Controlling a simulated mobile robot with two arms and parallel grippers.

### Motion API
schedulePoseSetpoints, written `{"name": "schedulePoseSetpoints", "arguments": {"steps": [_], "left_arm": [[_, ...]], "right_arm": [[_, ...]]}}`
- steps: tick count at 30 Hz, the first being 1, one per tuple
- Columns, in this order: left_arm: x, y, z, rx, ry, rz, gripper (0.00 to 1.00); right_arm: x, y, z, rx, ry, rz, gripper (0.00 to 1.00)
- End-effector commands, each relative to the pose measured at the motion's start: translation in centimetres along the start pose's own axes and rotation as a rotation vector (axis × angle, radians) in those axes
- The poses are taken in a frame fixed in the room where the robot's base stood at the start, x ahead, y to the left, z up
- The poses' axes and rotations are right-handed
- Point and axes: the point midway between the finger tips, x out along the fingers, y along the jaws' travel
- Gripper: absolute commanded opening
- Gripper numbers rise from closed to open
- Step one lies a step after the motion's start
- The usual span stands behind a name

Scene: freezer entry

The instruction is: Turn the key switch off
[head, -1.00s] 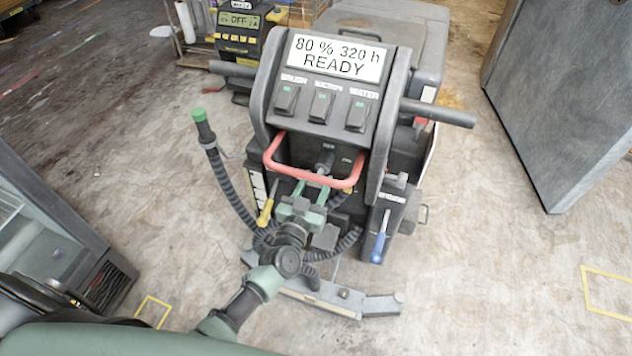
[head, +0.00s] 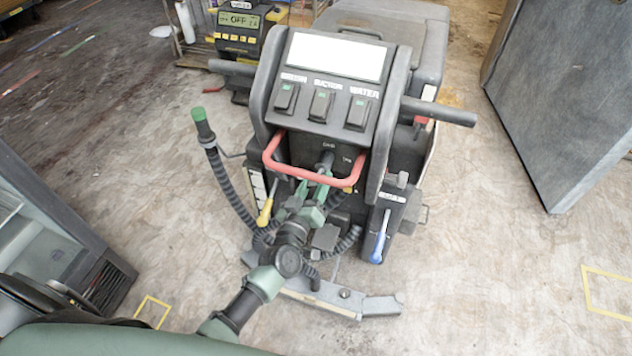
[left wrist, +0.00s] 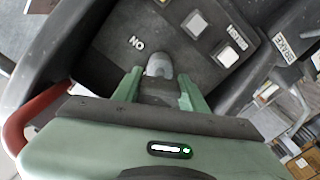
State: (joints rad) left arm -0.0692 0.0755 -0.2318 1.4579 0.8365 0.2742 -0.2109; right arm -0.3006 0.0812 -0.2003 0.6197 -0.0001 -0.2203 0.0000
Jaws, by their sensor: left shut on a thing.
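The key switch (head: 326,158) sits on the dark lower panel of the cleaning machine, behind the red bar handle. My left gripper (head: 322,178) reaches in under the handle and is shut on the key. In the left wrist view the key's grey rounded end (left wrist: 160,65) shows between the two green fingers (left wrist: 158,88). An "ON" label shows upside down beside it. The machine's display (head: 335,56) is blank white. My right gripper is not in view.
The red bar handle (head: 275,160) arches close around my left gripper. Three rocker switches (head: 321,105) with green marks sit above. A yellow-handled lever (head: 265,212), a blue-handled lever (head: 378,248) and a green-tipped hose (head: 212,150) flank the panel.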

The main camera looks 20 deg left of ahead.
Motion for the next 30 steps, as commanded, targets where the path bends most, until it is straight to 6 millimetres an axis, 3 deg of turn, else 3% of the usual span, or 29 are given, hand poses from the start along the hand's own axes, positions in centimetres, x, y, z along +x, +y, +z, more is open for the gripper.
{"name": "schedulePoseSetpoints", "arguments": {"steps": [30], "left_arm": [[-0.1,-0.1,0.2,-0.898,-0.001,-0.002,0.01]], "right_arm": [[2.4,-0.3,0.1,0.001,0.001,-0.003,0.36]]}}
